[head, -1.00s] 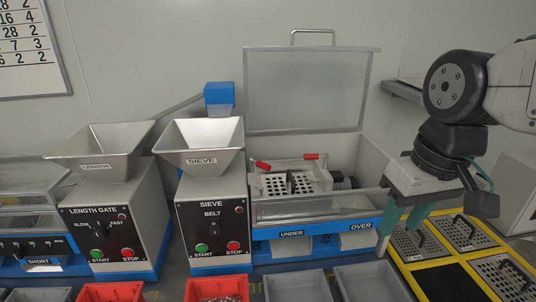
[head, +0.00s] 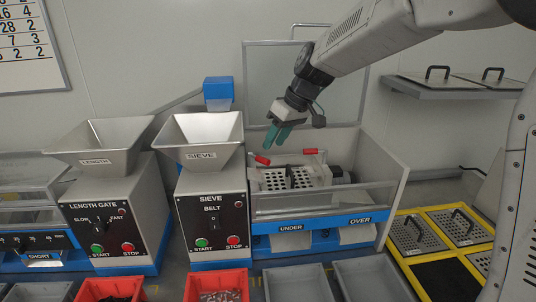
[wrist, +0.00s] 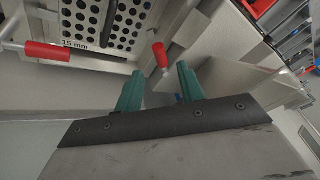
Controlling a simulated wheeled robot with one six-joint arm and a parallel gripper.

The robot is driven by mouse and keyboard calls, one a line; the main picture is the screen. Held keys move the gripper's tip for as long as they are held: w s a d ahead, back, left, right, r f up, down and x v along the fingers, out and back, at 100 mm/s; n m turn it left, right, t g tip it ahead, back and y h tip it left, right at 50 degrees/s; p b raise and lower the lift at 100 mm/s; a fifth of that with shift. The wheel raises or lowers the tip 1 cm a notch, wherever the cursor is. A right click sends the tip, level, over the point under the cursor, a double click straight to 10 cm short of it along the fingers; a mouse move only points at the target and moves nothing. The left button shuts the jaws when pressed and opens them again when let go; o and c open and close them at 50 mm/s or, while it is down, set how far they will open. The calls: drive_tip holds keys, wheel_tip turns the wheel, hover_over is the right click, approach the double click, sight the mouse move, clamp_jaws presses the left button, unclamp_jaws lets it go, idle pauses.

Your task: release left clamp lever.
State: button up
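In the head view, the sieve box holds a perforated sieve plate (head: 284,180) with two red-handled clamp levers at its back edge. The left clamp lever (head: 261,160) is angled; the right clamp lever (head: 310,151) lies nearly level. My gripper (head: 276,145) points down just above and behind the left lever, apart from it. In the wrist view, the scene looks turned about: the red handle near my fingers (wrist: 160,54) appears to be the left lever, and the other handle (wrist: 47,51) the right one. My gripper (wrist: 158,85) is open and empty, its teal fingers apart.
The metal SIEVE hopper (head: 200,130) stands close left of my gripper. The clear raised lid (head: 335,95) is behind the box. A yellow rack (head: 400,240) with sieve plates is at the right, and a shelf (head: 450,88) above it. Red bins (head: 218,280) and grey bins stand in front.

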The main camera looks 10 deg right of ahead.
drive_tip(key=x, duration=0.5)
drive_tip(key=shift+a+f, duration=0.15)
drive_tip(key=shift+f, duration=0.15)
clamp_jaws()
